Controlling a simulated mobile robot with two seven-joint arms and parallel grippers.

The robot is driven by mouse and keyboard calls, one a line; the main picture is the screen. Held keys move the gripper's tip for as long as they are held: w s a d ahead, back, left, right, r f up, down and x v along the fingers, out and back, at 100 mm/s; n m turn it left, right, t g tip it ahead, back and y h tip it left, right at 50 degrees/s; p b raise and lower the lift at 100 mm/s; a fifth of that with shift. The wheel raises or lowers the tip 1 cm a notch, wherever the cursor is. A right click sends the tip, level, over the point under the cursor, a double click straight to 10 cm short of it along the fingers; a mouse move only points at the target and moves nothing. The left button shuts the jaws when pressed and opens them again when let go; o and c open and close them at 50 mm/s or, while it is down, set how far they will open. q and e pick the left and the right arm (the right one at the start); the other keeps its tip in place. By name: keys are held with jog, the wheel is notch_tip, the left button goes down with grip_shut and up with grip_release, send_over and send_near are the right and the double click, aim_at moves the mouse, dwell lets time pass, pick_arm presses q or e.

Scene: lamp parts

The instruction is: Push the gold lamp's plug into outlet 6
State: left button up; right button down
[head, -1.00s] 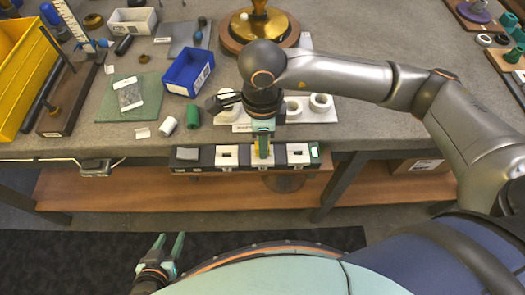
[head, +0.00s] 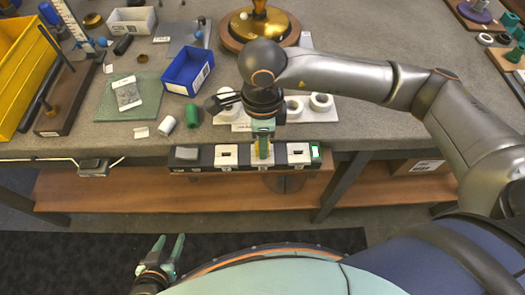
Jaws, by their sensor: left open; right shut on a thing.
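The outlet strip (head: 206,157) runs along the table's front edge, with pale socket faces; its small number labels are too small to read. My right gripper (head: 263,154) points down over a socket near the middle of the strip. It is shut on a small yellowish plug (head: 264,150), mostly hidden between the fingers; I cannot tell how deep the plug sits. The gold lamp's round gold and wood base (head: 258,28) stands at the back of the table. My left gripper (head: 167,243) is open and empty, low in front of the table.
A blue bin (head: 188,72), green cylinder (head: 192,116) and white cylinder (head: 167,126) stand left of my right gripper. A white plate with white rings (head: 322,103) lies behind it. A grey block (head: 93,167) hangs at the front edge on the left.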

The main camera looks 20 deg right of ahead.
pick_arm(q)
jog(key=shift+f+b, duration=0.35)
jog(key=shift+f, duration=0.05)
pick_arm(e)
jog(key=shift+s+f, duration=0.1)
jog(key=shift+f, duration=0.2)
dwell(0.3)
jog(key=c, duration=0.6)
grip_release()
jog(key=shift+r, duration=0.1)
jog(key=shift+r, duration=0.6)
pick_arm(q)
jog(key=shift+w+d+r, duration=0.45)
jog(key=shift+d+r, duration=0.3)
jog(key=shift+r, duration=0.05)
pick_arm(e)
notch_tip(320, 180, up, 11)
jog(key=shift+r, duration=0.15)
pick_arm(q)
jog(key=shift+s, duration=0.1)
